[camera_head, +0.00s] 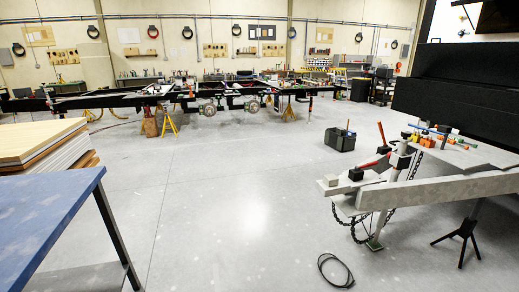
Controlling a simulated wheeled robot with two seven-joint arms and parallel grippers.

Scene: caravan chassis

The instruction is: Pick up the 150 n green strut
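I cannot make out a 150 n green strut for certain. Small coloured parts (432,131), some green, blue and orange, lie at the right behind the grey trailer drawbar, too small to tell apart. Neither of my grippers shows in the head view.
A blue-topped table (45,215) stands at the near left, with stacked boards (40,147) behind it. A grey drawbar (440,188) with chains fills the right. A dark crate (340,139) and a black cable loop (336,271) lie on the floor. A long chassis (205,97) stands far back. The middle floor is clear.

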